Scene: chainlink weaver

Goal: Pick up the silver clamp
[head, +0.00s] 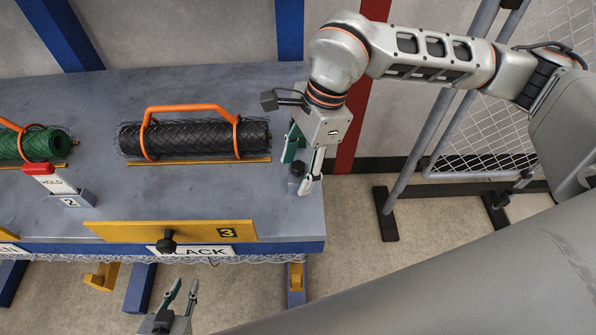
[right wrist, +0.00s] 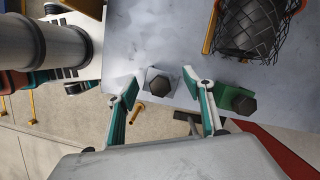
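The silver clamp, a grey block with a dark hexagonal knob (right wrist: 160,84), sits at the table's edge between my right gripper's fingers in the right wrist view. In the head view its dark knob (head: 297,168) shows under the gripper. My right gripper (head: 301,173) points down and is open, one finger on each side of the clamp; gaps show in the right wrist view (right wrist: 161,78), and I see no grip. A green clamp (right wrist: 238,101) with a similar knob is just outside the right-hand finger. My left gripper (head: 181,294) is open and empty, in front of the table.
A black mesh roll (head: 195,138) with an orange handle lies on the grey table (head: 265,190). A yellow plate marked 3 (head: 170,231) is along the front edge. A mesh fence (head: 480,130) stands at right.

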